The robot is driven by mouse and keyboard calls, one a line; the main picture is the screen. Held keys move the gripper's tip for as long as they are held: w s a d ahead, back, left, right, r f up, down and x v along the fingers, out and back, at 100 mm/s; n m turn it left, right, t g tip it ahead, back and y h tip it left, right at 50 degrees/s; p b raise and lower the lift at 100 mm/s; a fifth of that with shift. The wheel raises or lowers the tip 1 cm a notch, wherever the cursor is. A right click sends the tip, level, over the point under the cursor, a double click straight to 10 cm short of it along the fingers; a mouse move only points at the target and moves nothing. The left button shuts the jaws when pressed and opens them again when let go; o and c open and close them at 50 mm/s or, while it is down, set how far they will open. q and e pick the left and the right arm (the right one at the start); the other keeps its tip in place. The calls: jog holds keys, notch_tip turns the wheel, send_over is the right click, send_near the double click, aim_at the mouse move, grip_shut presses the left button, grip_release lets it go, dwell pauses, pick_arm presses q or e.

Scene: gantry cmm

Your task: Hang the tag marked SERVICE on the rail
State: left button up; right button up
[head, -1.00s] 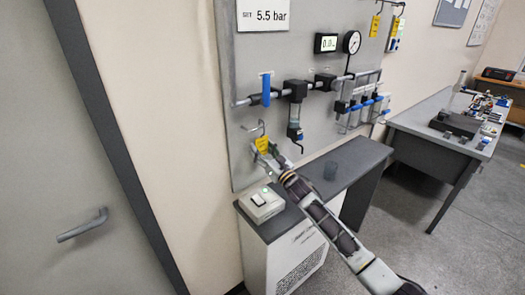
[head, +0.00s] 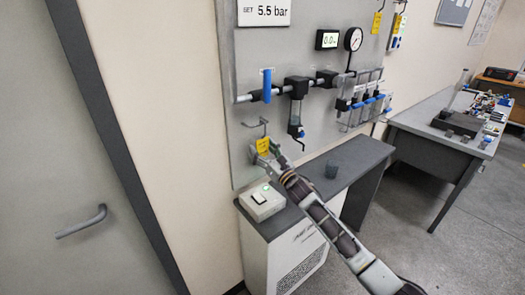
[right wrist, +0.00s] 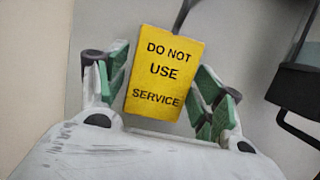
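The yellow tag (right wrist: 164,72) reads DO NOT USE SERVICE and fills the middle of the right wrist view. It also shows in the head view (head: 263,146), just below a small grey wire bar (head: 255,123) on the panel. A grey wire rises from the tag's top edge; how it meets the bar is too small to tell. My right gripper (right wrist: 165,100) has its green-padded fingers spread, one on each side of the tag, with narrow gaps. It also shows at the tag in the head view (head: 266,157). My left gripper is out of view.
Another yellow tag (head: 376,23) hangs upper right.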

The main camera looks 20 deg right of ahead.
jog(key=shift+o, duration=0.2)
jog(key=shift+s, duration=0.1)
jog(key=v, duration=1.1)
jog(key=shift+s, duration=0.4)
dwell(0.4)
jog(key=shift+d+f, duration=0.1)
jog(key=shift+d, duration=0.05)
dwell(0.5)
